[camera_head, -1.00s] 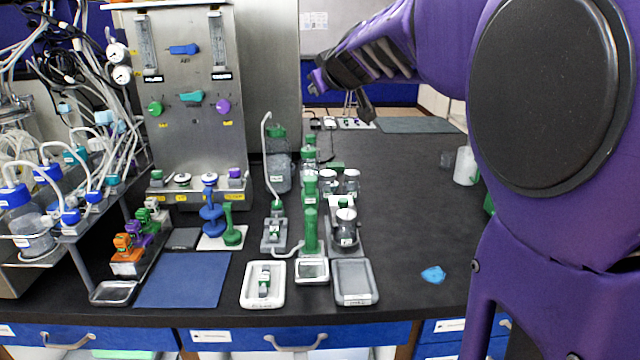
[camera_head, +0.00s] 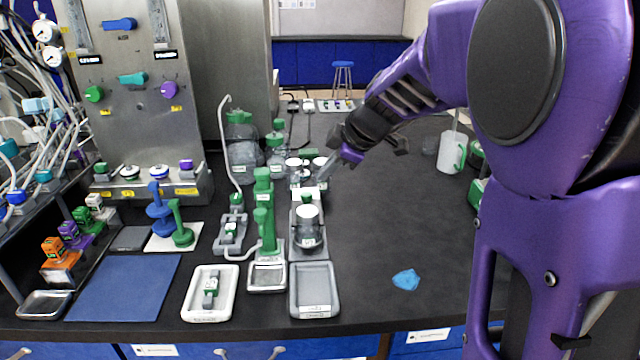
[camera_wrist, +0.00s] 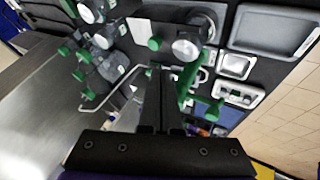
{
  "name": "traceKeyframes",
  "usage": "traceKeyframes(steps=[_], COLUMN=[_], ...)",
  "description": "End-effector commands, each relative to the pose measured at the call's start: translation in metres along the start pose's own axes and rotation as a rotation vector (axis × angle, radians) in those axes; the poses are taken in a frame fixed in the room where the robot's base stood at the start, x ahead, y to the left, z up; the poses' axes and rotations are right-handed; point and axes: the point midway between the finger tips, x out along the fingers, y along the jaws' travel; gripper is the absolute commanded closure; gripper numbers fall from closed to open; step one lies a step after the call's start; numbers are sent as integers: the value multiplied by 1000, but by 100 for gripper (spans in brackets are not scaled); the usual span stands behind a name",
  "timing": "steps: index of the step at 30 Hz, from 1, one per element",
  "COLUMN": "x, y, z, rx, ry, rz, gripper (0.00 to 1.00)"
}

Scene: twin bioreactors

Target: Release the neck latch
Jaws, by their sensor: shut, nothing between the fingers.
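A green upright fixture (camera_head: 264,215) stands mid-bench behind a small framed tray. In the wrist view its green parts (camera_wrist: 188,82) lie just beyond and right of the fingers. A jar with a white lid (camera_head: 308,230) stands on a grey base right of the fixture; its lid (camera_wrist: 186,49) also shows in the wrist view. I cannot tell which part is the neck latch. My gripper (camera_head: 332,170) is shut and empty, above the bench and behind and right of the jar, apart from the fixture as far as I can tell. Its fingers (camera_wrist: 162,85) point toward this cluster.
A white tray (camera_head: 188,307) and a grey tray (camera_head: 295,300) lie at the front edge. Green-capped bottles (camera_head: 241,150) stand behind the fixture. A steel panel (camera_head: 130,120) rises at the left.

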Motion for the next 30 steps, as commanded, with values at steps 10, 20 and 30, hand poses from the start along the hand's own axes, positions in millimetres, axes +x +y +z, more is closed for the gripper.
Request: traceKeyframes(steps=[10,20,30], x=[5,17,78], y=[-10,-10,-13], z=[2,3,3], rx=[-32,-31,-31], ry=[2,2,0], rz=[-34,-35,-36], gripper=[100,100,100])
